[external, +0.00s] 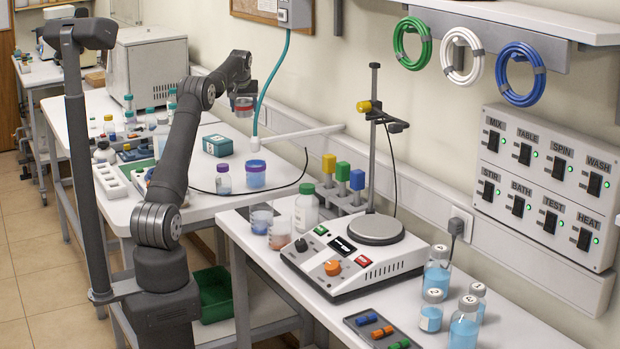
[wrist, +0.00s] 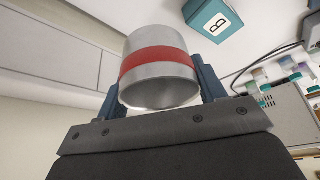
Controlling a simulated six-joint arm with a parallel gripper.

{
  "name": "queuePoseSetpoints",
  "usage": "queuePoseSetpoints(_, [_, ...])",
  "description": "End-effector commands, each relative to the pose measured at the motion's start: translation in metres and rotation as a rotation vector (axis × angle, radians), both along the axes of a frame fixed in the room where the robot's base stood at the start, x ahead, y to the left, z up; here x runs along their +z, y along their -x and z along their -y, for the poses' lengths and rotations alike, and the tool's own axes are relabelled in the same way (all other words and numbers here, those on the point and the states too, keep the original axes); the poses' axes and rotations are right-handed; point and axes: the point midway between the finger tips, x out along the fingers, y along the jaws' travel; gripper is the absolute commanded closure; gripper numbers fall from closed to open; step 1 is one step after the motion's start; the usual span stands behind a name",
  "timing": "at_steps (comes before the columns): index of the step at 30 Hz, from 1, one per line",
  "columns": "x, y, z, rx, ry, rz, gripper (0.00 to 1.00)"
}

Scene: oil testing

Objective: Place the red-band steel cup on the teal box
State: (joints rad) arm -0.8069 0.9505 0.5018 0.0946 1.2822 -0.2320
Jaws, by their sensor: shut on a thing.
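The steel cup with a red band (external: 244,106) is held in my gripper (external: 243,92), raised well above the rear bench. In the wrist view the red-band cup (wrist: 160,68) sits between the two blue-grey fingers of my gripper (wrist: 160,95), which are shut on its sides. The teal box (external: 218,145) lies on the rear bench, below and a little left of the cup in the external view. The teal box (wrist: 214,20) also shows at the top of the wrist view, apart from the cup, with a letter label on it.
A purple-capped bottle (external: 223,180) and a blue-purple jar (external: 255,174) stand in front of the teal box. A teal hose (external: 272,75) hangs to a white pipe (external: 300,133) right of the cup. Several bottles stand left of the box. A black cable crosses the bench.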

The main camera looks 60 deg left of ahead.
Motion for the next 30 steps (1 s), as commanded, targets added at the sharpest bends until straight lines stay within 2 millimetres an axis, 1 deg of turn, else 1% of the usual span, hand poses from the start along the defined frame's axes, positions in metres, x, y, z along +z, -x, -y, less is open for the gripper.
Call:
queuePoseSetpoints(5, [-0.016, 0.012, -0.025, 0.046, -0.003, 0.001, 0.61])
queuePoseSetpoints(12, [-0.049, 0.033, -0.074, 0.046, -0.003, 0.001, 0.61])
queuePoseSetpoints(16, [-0.065, 0.043, -0.098, 0.043, -0.003, 0.003, 0.61])
queuePoseSetpoints(21, [-0.074, 0.049, -0.113, 0.042, -0.004, 0.002, 0.61])
queuePoseSetpoints(25, [-0.078, 0.051, -0.117, 0.041, -0.004, 0.002, 0.61])
queuePoseSetpoints(30, [-0.100, 0.052, -0.116, 0.041, -0.002, 0.001, 0.61])
